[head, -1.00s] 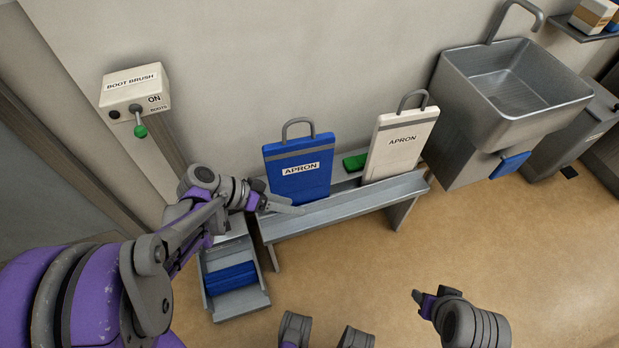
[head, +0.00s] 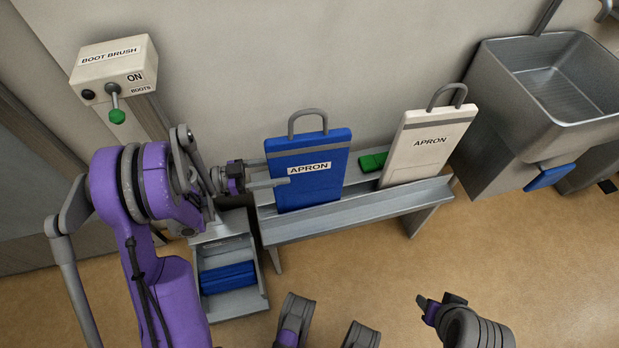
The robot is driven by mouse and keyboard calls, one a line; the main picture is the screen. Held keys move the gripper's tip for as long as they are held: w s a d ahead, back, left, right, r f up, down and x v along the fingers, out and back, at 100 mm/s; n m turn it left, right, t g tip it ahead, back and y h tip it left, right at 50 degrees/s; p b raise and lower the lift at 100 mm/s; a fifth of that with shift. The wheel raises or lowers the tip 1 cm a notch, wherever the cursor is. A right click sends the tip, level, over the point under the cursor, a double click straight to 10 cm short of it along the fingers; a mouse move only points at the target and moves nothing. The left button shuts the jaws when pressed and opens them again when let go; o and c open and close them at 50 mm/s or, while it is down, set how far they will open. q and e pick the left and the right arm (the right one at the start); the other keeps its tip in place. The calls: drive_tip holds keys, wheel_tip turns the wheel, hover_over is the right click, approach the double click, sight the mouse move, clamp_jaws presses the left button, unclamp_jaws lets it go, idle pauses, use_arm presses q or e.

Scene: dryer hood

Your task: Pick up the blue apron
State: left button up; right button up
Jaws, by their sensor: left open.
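The blue apron (head: 318,183) stands upright on the grey bench, with a grey loop handle on top and a white "APRON" label. My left gripper (head: 277,172) is open at its left edge. One finger lies in front of the blue face, just below and left of the label. The other finger reaches the edge farther back, and its tip is hidden or hard to see. I cannot tell whether either finger touches the apron. My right gripper (head: 440,306) is low at the right, far from the apron, and its jaws are too small to read.
A white apron (head: 428,146) stands on the bench (head: 350,213) to the right, with a green block (head: 373,161) between. A boot brush box (head: 115,70) with a green-knobbed lever is at left, above a tray (head: 240,306) with a blue roller. A sink (head: 550,85) is at right.

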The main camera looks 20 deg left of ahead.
sight(299, 168)
use_arm(q)
drive_tip(key=x, duration=0.3)
drive_tip(key=b+x, duration=0.1)
drive_tip(key=x, duration=0.2)
drive_tip(key=shift+w+a+f, duration=0.1)
drive_tip(key=shift+a+f, duration=0.05)
drive_tip(key=shift+f, duration=0.1)
clamp_jaws()
idle(1.2)
